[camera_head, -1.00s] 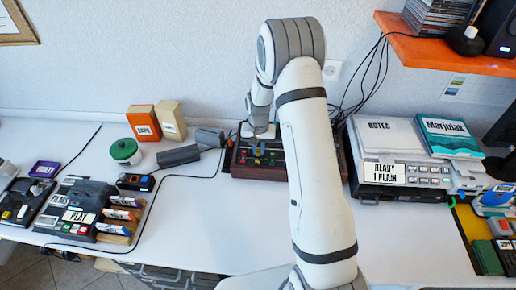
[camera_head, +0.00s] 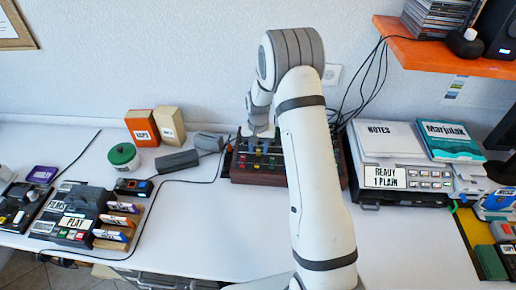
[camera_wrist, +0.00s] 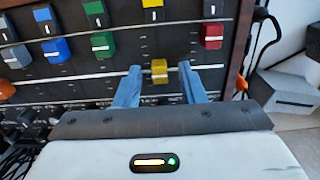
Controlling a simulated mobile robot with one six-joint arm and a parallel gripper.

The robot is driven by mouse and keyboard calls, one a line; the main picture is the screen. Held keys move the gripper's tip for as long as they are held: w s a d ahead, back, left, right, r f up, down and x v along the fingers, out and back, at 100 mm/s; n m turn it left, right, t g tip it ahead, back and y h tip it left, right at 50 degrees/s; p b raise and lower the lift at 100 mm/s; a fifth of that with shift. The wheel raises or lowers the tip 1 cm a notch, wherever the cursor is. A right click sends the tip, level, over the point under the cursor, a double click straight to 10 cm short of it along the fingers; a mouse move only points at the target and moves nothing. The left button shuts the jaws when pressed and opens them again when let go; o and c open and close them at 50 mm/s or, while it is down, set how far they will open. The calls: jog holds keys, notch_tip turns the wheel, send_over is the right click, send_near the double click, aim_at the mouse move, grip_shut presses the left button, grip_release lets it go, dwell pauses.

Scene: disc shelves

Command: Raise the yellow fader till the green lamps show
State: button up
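The fader desk (camera_head: 258,179) is a dark panel with wooden sides, standing against the wall behind my arm in the head view. In the wrist view the yellow fader (camera_wrist: 159,72) sits lower than the green fader (camera_wrist: 102,45), the blue fader (camera_wrist: 56,51) and the red fader (camera_wrist: 212,36). My gripper (camera_wrist: 160,70) is open, with one blue-grey finger on each side of the yellow fader and a gap on both sides. It also shows in the head view (camera_head: 262,137), over the desk. I cannot make out any lit green lamps on the desk.
Orange knobs (camera_wrist: 240,84) sit at the panel's sides. A grey device (camera_wrist: 288,92) stands to the right. The table front is clear.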

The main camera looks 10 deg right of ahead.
aim_at(258, 150)
notch_tip(258, 150, up, 8)
jog(key=shift+f+b, duration=0.1)
jog(key=shift+b, duration=0.45)
dwell(0.4)
jog(key=s+r+n+t, duration=0.2)
jog(key=s+r, duration=1.5)
jog(key=s, duration=0.4)
jog(key=s+a+n+t, duration=0.1)
jog(key=s, duration=1)
jog(key=shift+r+n, duration=0.3)
jog(key=shift+r, duration=0.1)
